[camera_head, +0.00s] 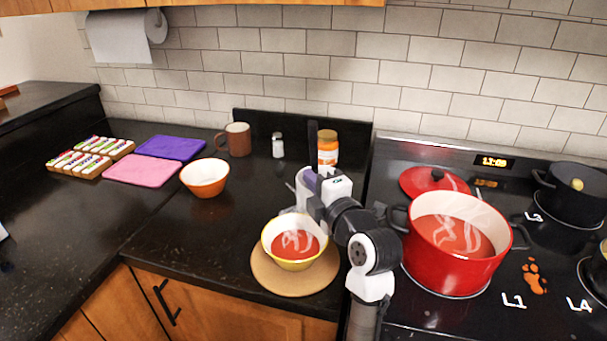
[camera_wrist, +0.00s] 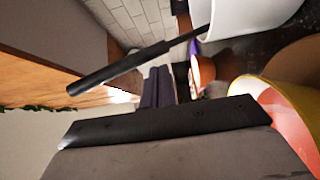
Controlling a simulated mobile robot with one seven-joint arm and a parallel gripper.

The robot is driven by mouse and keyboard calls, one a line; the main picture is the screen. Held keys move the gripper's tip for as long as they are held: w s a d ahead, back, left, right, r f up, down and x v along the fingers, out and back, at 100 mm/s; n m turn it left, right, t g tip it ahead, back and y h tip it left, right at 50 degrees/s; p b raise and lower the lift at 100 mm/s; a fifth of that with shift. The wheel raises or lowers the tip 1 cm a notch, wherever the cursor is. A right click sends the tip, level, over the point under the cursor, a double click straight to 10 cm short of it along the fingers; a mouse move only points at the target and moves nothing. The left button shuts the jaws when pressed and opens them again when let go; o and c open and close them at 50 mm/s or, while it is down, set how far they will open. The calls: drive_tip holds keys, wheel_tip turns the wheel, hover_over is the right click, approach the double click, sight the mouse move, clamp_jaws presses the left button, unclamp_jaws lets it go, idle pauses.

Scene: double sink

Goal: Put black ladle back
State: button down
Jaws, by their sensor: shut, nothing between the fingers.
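A black ladle handle (camera_wrist: 118,72) sticks out of a white holder (camera_wrist: 255,12) in the wrist view. The ladle's bowl end is hidden. A dark upright handle (camera_head: 312,140) shows behind my gripper in the head view, probably the same one; the holder there is mostly covered by my arm. My gripper (camera_wrist: 158,73) is shut and empty, its fingers side by side and apart from the handle. In the head view my gripper (camera_head: 308,180) is above and behind the yellow bowl (camera_head: 293,265) of red soup.
The red pot (camera_head: 437,265) of steaming soup stands on the stove at right, its lid (camera_head: 422,181) behind it. The bowl sits on a round board (camera_head: 262,279). An orange-lidded jar (camera_head: 328,153), shaker (camera_head: 278,147), mug (camera_head: 236,139) and orange bowl (camera_head: 204,185) stand further back.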

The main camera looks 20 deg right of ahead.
drive_tip(key=shift+d, duration=0.15)
idle(0.3)
drive_tip(key=b, duration=0.1)
drive_tip(key=d+b, duration=0.1)
drive_tip(key=shift+w+d+r+b, duration=0.15)
drive_tip(key=shift+w+d+b, duration=0.05)
drive_tip(key=shift+w+b, duration=0.15)
